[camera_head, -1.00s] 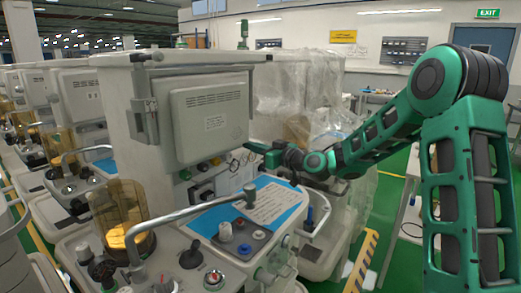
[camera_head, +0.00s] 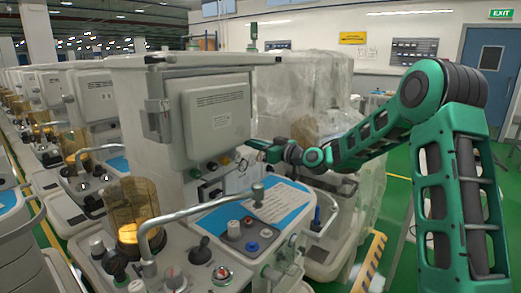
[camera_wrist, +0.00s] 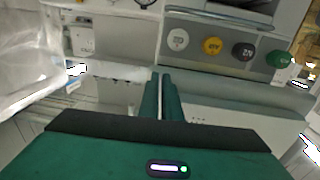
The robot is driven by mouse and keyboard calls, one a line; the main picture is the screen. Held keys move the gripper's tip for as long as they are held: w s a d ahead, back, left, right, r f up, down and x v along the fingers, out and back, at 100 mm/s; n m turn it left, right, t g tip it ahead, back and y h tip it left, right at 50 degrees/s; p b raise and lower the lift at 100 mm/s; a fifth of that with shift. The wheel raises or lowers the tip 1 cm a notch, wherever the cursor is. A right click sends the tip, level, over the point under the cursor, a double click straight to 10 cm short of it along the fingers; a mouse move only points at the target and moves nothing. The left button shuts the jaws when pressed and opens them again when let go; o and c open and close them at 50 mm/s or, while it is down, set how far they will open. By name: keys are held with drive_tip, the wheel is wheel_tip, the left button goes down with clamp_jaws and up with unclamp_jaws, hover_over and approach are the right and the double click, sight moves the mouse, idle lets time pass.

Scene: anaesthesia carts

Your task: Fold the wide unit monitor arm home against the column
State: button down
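The grey monitor box (camera_head: 214,112) of the nearest anaesthesia unit shows a vented panel. It hangs beside the pale column (camera_head: 128,112), with a hinge bracket (camera_head: 158,116) at its left edge. How far it stands from the column is hard to tell. My gripper (camera_head: 252,145) is just right of the box's lower right corner in the head view; I cannot tell whether it touches.
Below the box are a worktop with a blue sheet (camera_head: 283,205), a bent grey rail (camera_head: 200,208) and an amber canister (camera_head: 131,212). A plastic-wrapped unit (camera_head: 310,90) stands behind. More units line the left.

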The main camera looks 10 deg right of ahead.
drive_tip(key=shift+a+r, duration=0.4)
drive_tip(key=shift+a, duration=0.1)
drive_tip(key=w+d+v, duration=0.1)
drive_tip(key=v, duration=1.3)
drive_tip(key=s+d+f+m+g+h, duration=0.1)
drive_tip(key=s+d+f+g+h, duration=0.25)
drive_tip(key=s+f, duration=0.3)
drive_tip(key=s+d+f+m+g+h, duration=0.1)
drive_tip(key=s+d+f+g+h, duration=0.3)
drive_tip(key=s, duration=0.4)
drive_tip(key=s+d+f+m+g+h, duration=0.1)
drive_tip(key=s+d+m+g, duration=0.1)
drive_tip(key=s, duration=0.9)
drive_tip(key=s+d+f+m+g+h, duration=0.1)
drive_tip(key=s+d+m, duration=0.3)
drive_tip(key=s, duration=0.7)
drive_tip(key=s+d+f+m+g+h, duration=0.1)
drive_tip(key=s+d+m+g, duration=0.2)
drive_tip(key=s+m, duration=0.3)
drive_tip(key=s+g, duration=0.1)
drive_tip(key=s, duration=0.4)
drive_tip(key=shift+s+d+f, duration=0.15)
drive_tip(key=shift+s, duration=0.25)
